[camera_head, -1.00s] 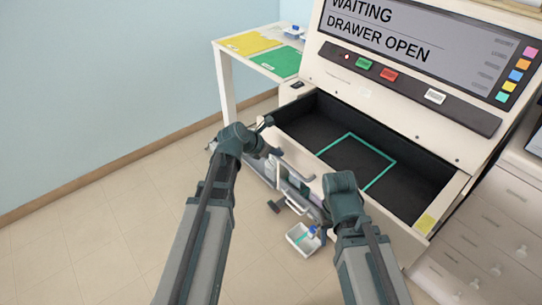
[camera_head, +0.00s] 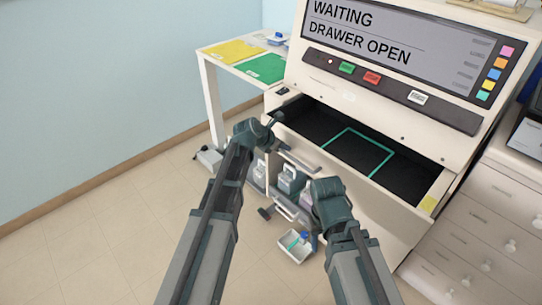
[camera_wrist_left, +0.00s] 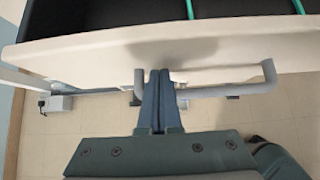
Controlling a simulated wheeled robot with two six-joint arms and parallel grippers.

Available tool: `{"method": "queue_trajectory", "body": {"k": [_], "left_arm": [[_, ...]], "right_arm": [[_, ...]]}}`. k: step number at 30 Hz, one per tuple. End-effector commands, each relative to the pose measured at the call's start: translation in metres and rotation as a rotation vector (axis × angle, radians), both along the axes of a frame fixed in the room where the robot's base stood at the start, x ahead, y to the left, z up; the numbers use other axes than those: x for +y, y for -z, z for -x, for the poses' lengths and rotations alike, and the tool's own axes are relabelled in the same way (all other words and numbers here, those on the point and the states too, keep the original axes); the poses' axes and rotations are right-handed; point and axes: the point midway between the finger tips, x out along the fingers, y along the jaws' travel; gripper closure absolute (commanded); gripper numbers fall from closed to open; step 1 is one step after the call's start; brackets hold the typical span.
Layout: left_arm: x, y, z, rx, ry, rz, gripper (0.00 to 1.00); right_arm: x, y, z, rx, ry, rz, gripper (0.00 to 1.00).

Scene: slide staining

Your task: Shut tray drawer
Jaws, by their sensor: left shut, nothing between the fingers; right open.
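The tray drawer (camera_head: 414,189) stands partly open below the machine's screen, which reads "WAITING DRAWER OPEN". Its dark inside has a teal outline. My left gripper (camera_head: 280,150) is at the drawer's front. In the left wrist view its fingers (camera_wrist_left: 160,97) are shut and empty, pointing at the pale drawer front (camera_wrist_left: 215,45) beside the left end of the grey handle (camera_wrist_left: 228,90). I cannot tell whether they touch it. My right gripper (camera_head: 316,238) is in front of the drawer, low and pointing down; its fingers are mostly hidden.
A side table with yellow (camera_head: 236,50) and green (camera_head: 264,68) mats stands left of the machine. A white bin (camera_head: 295,246) and several bottles (camera_head: 290,180) are below the drawer. A white drawer cabinet (camera_head: 490,215) stands at right. The floor at left is largely clear.

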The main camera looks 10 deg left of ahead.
Motion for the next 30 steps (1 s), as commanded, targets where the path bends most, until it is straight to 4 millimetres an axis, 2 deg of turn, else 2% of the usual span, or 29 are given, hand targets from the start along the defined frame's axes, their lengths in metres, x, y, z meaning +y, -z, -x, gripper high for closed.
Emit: {"method": "queue_trajectory", "body": {"k": [1,3,12,18,30], "left_arm": [[-0.011,0.0,-0.019,0.0,0.004,0.0,1.0],[-0.022,0.0,-0.035,0.0,0.002,-0.001,1.0],[-0.06,0.0,-0.085,0.0,0.001,-0.001,1.0],[-0.072,0.0,-0.1,0.0,0.0,0.0,1.0],[-0.076,-0.001,-0.105,-0.005,-0.001,0.002,1.0]], "right_arm": [[0.0,0.0,0.0,0.0,0.0,0.0,0.5],[0.0,0.0,0.0,0.0,0.0,0.0,0.5],[0.0,0.0,0.0,0.0,0.0,0.0,0.5],[0.0,0.0,0.0,0.0,0.0,0.0,0.5],[0.0,0.0,0.0,0.0,0.0,0.0,0.5]]}}
